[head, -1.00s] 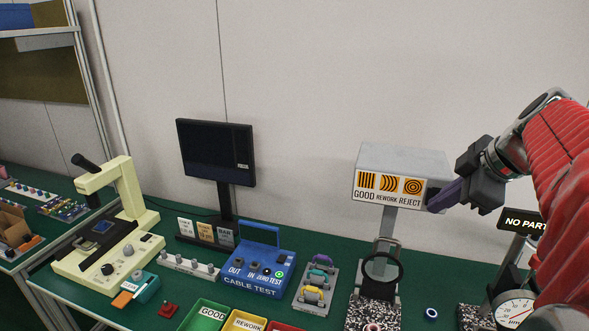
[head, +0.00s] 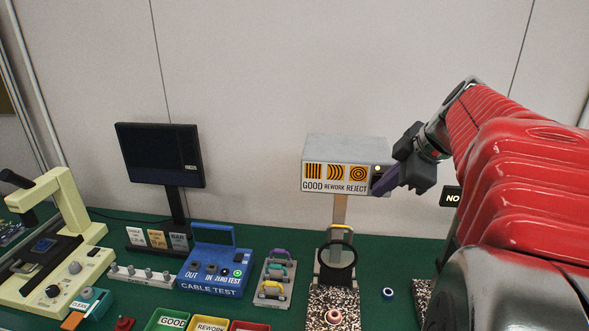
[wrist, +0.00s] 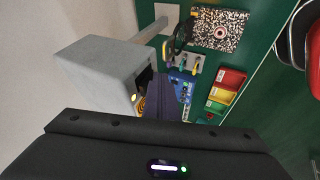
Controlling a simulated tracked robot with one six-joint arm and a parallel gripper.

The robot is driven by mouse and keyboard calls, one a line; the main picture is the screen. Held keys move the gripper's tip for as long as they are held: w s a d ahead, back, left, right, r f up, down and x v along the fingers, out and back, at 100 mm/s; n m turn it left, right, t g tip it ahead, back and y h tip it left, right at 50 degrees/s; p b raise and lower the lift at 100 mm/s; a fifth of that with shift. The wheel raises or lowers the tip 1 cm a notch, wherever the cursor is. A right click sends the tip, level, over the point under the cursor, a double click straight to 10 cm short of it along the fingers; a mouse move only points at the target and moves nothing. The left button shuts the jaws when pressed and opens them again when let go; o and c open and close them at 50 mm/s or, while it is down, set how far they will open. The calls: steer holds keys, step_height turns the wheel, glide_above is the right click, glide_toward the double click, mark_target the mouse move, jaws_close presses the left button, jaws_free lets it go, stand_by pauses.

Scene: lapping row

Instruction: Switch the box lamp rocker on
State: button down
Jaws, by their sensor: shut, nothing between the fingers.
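The lamp box (head: 347,148) is a grey box on a post, with three orange pattern panels marked GOOD, REWORK and REJECT on its front. My gripper (head: 376,189) is shut and empty, its dark purple fingertips at the right end of the box front. A small pale dot shows just above the tips. The rocker is mostly hidden there, so its position cannot be read. The post (head: 339,210) below the box looks warmly lit. In the wrist view the lamp box (wrist: 95,68) is at left, and my fingers (wrist: 163,105) reach to its front edge.
Below the box stand a ring-shaped magnifier (head: 336,254) and a speckled base. Left are a blue cable test box (head: 215,270), a dark monitor (head: 160,155) and sorting trays (head: 210,324). The wall behind is bare.

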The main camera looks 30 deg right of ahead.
steer(key=shift+r, duration=0.2)
steer(key=shift+r, duration=0.7)
steer(key=shift+s, duration=0.1)
steer(key=s+a+r, duration=0.2)
steer(key=s+r, duration=0.5)
steer(key=s, duration=0.2)
steer(key=shift+s+a+r, duration=0.15)
steer(key=shift+s+r, duration=0.05)
steer(key=shift+s, duration=0.15)
